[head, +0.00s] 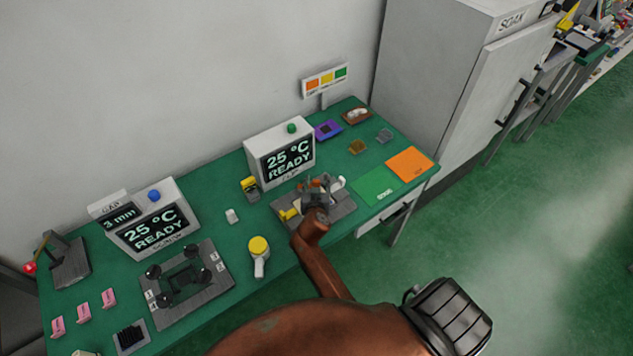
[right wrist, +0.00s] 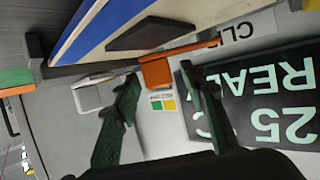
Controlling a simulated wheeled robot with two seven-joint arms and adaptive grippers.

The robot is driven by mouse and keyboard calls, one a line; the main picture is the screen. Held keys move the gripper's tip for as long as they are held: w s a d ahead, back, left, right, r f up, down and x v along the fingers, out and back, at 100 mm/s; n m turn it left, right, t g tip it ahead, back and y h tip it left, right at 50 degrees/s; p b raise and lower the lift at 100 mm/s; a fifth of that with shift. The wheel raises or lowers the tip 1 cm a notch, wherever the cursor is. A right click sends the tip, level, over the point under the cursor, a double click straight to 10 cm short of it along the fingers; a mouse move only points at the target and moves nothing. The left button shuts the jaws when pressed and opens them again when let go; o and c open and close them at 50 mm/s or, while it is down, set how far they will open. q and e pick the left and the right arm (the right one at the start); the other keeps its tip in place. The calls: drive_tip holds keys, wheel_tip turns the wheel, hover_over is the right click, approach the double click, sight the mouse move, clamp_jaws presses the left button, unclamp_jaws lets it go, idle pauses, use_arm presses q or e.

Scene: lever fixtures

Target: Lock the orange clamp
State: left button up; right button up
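The orange clamp (right wrist: 157,72) shows in the right wrist view as an orange block with a thin orange bar running off to the right, beside a dark plate. My right gripper (right wrist: 163,78) is open. Its two dark green fingers stand on either side of the orange block, with gaps visible; I cannot tell whether either touches it. In the head view my right gripper (head: 317,197) is over the grey fixture plate (head: 345,219) and hides much of the clamp; only small orange parts (head: 314,183) show. My left gripper is not in view.
A "25 °C READY" box (head: 281,152) stands just behind the fixture. A yellow handle (head: 289,214) and a white part (head: 337,183) flank my gripper. Green (head: 377,187) and orange (head: 410,164) mats lie right. Another black fixture (head: 185,282) is at left.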

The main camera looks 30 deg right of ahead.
sight(316, 181)
wheel_tip(316, 181, up, 10)
drive_tip(key=shift+f, duration=0.15)
drive_tip(key=shift+c, duration=0.4)
